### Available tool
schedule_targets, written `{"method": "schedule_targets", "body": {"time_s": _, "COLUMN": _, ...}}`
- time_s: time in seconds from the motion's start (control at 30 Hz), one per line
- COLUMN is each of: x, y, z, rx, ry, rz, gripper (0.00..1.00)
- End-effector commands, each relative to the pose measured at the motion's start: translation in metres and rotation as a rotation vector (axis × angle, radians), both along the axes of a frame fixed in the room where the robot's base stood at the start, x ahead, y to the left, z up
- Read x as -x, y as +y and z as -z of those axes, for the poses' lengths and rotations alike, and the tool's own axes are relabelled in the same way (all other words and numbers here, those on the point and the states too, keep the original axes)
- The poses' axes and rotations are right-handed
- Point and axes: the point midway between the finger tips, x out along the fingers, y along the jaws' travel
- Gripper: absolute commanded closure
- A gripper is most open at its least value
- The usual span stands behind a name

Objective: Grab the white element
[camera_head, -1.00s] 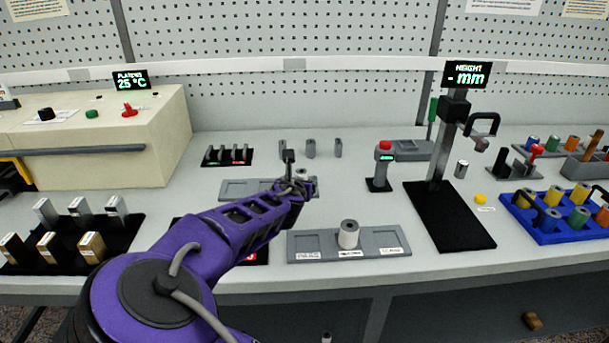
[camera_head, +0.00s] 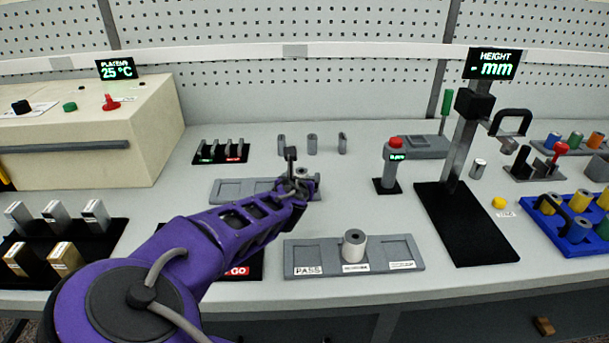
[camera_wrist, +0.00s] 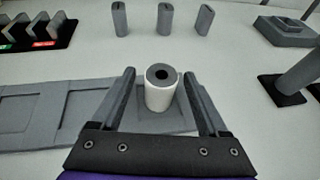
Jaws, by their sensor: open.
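In the wrist view a white cylinder with a grey top and a dark centre hole (camera_wrist: 161,94) stands upright at the right end of a grey compartment tray (camera_wrist: 35,116). My gripper (camera_wrist: 161,82) is open, with one finger on each side of this cylinder and gaps visible. In the head view my gripper (camera_head: 300,178) is over the right end of the back grey tray (camera_head: 228,190) and mostly hides the cylinder there. A second white cylinder (camera_head: 354,252) with a grey top stands upright in the front tray marked PASS (camera_head: 308,256).
Several small grey pieces (camera_head: 312,143) stand behind the gripper. A red-topped post (camera_head: 391,165) and a height gauge with a black base (camera_head: 466,225) are to the right. A beige platen box (camera_head: 90,130) is at left. Bare table lies between the trays.

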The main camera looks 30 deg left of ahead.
Motion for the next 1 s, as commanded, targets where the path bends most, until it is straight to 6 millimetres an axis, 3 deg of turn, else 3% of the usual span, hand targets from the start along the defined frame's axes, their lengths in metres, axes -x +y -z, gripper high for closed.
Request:
{"method": "schedule_targets", "body": {"time_s": 0.3, "x": 0.0012, "y": -0.0003, "z": 0.0007, "rx": 0.0, "ry": 0.0, "rz": 0.0, "gripper": 0.23}}
{"method": "schedule_targets", "body": {"time_s": 0.73, "x": 0.0011, "y": -0.0004, "z": 0.0008, "rx": 0.0, "ry": 0.0, "rz": 0.0, "gripper": 0.98}}
{"method": "schedule_targets", "body": {"time_s": 1.0, "x": 0.001, "y": -0.0003, "z": 0.0004, "rx": 0.0, "ry": 0.0, "rz": 0.0, "gripper": 1.0}}
